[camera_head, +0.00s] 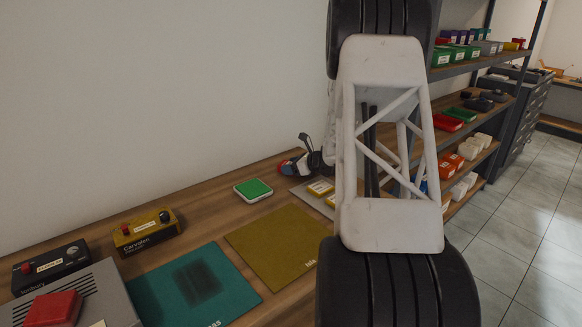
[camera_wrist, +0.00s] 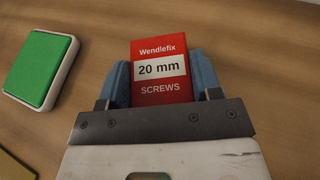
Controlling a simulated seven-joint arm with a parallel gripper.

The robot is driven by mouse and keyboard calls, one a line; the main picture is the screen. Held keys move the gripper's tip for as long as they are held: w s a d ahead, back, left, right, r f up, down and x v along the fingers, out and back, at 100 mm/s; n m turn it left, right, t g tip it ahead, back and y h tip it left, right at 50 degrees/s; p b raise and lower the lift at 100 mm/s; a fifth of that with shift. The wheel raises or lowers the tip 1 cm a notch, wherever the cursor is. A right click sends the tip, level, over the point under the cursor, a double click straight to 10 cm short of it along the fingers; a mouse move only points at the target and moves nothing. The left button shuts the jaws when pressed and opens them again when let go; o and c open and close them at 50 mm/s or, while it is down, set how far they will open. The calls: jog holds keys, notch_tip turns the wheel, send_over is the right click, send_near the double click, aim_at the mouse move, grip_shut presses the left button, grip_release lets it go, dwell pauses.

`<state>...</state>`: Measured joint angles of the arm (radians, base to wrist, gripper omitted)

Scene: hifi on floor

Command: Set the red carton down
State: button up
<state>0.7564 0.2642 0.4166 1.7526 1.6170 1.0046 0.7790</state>
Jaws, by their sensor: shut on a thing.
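The red carton (camera_wrist: 160,72), labelled Wendlefix 20 mm screws, is between the two blue fingers of my gripper (camera_wrist: 160,84) in the wrist view. The gripper is shut on it, one finger at each side. In the head view my gripper (camera_head: 289,166) is small and far back over the wooden bench (camera_head: 205,205), by the wall. A bit of the red carton (camera_head: 283,170) shows at its left end. Bench wood surrounds the carton in the wrist view. I cannot tell whether its underside touches the bench.
A white pad with a green top (camera_head: 253,190) lies close to the carton, left of it in the wrist view. An olive mat (camera_head: 275,245) and teal mat (camera_head: 150,290) lie nearer. A yellow box (camera_head: 147,235) stands left. A grey tray (camera_head: 300,190) with yellow items lies beside the gripper.

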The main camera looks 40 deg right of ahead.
jog(key=shift+f, duration=0.1)
jog(key=o, duration=1)
jog(key=shift+s, duration=0.1)
jog(key=v, duration=1.2)
jog(key=shift+d, duration=0.1)
